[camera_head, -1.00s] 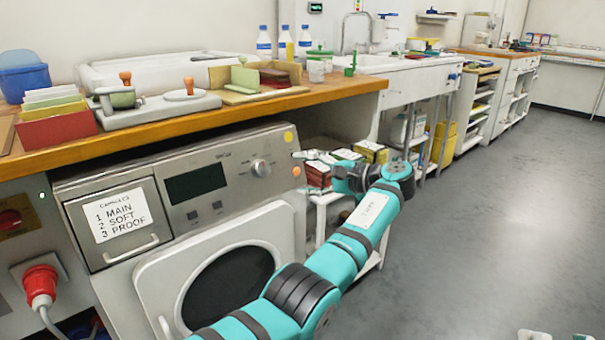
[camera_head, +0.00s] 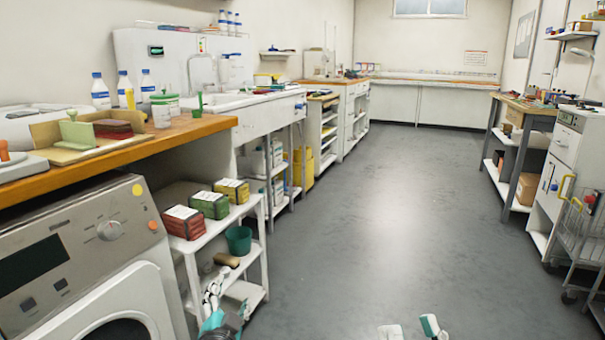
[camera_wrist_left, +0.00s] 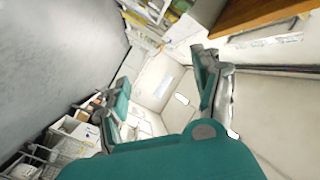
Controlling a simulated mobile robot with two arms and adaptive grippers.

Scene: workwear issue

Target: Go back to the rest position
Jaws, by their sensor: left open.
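My left gripper (camera_head: 214,290) shows at the lower left of the head view, in front of the white shelf trolley. In the left wrist view its teal fingers (camera_wrist_left: 162,88) stand apart with nothing between them. Only the white and teal fingertips of my right gripper (camera_head: 409,329) show at the bottom edge of the head view, over the floor. They are spread apart, and no object is visible between them.
A washing machine (camera_head: 75,255) stands at the left under the wooden counter (camera_head: 185,132). The white trolley (camera_head: 250,208) holds red, green and yellow boxes and a green cup (camera_head: 238,240). A wire cart (camera_head: 583,235) stands at the right. The grey floor (camera_head: 400,200) between is clear.

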